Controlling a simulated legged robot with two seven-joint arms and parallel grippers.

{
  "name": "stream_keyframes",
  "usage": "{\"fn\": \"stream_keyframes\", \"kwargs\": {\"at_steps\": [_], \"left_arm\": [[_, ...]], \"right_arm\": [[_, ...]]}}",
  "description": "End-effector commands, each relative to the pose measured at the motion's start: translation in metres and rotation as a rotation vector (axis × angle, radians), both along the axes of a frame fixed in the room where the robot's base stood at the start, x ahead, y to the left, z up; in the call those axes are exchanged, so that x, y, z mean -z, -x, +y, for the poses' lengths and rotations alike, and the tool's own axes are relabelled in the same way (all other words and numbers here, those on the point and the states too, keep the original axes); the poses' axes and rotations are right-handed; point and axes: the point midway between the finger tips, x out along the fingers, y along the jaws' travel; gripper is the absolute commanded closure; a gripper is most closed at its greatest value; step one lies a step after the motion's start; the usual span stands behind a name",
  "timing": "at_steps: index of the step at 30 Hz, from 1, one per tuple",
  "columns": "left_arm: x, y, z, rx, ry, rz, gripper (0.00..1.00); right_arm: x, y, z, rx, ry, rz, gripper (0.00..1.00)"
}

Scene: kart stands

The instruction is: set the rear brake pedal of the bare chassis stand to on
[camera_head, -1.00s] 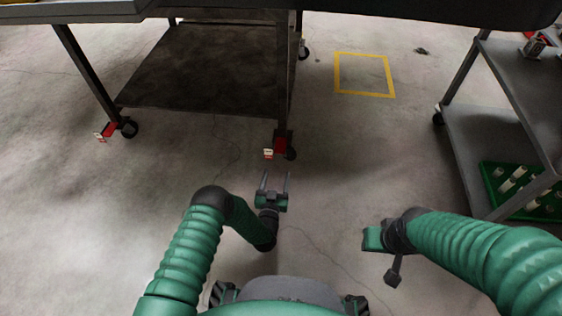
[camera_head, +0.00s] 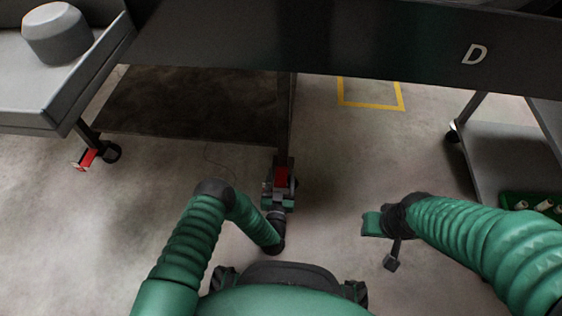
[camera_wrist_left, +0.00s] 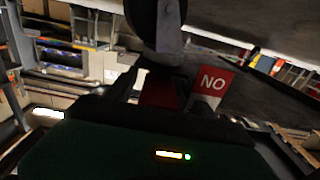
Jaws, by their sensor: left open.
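A dark stand with a lower shelf (camera_head: 190,112) is ahead of me; I cannot tell what its top carries. A red brake pedal (camera_head: 281,176) is at the foot of its near right leg, by a caster. Another red pedal (camera_head: 87,158) is by the caster at the left leg. My left gripper (camera_head: 280,182) is open, low at the right pedal, its fingers overlapping it; contact is unclear. The left wrist view shows the red pedal (camera_wrist_left: 160,88) and a red-and-white plate (camera_wrist_left: 212,82) with upside-down lettering. My right gripper (camera_head: 372,224) hangs apart over the floor, its fingers unclear.
A dark panel marked D (camera_head: 400,50) crosses the top of the view. A grey tray (camera_head: 30,105) holding a grey block (camera_head: 58,33) is at upper left. A grey cart (camera_head: 505,160) with a green crate (camera_head: 520,202) stands at right. Floor between is clear.

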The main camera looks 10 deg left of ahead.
Motion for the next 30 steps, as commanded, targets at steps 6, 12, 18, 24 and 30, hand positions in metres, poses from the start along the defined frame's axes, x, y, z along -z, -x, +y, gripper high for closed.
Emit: {"fn": "stream_keyframes", "kwargs": {"at_steps": [6, 12, 18, 24, 30], "left_arm": [[0.0002, 0.0022, -0.0014, 0.0, 0.0, 0.001, 0.38], [0.0003, 0.0019, -0.0012, -0.001, 0.0, 0.001, 0.49], [0.0004, 0.0018, -0.0011, -0.001, 0.0, 0.001, 0.75], [0.0004, 0.0018, -0.0011, -0.001, 0.0, 0.001, 1.0], [0.0004, 0.0019, -0.001, -0.001, 0.0, 0.001, 1.0]], "right_arm": [[0.0001, 0.0003, -0.0001, 0.0, 0.0, 0.0, 0.64], [0.0001, 0.0003, -0.0001, 0.0, 0.0, 0.0, 0.64], [0.0, 0.0002, -0.0001, 0.0, 0.0, 0.0, 0.64], [0.0, 0.0002, -0.0001, 0.0, 0.0, 0.0, 0.64], [0.0, 0.0001, -0.0001, 0.0, 0.0, 0.0, 0.64]]}}
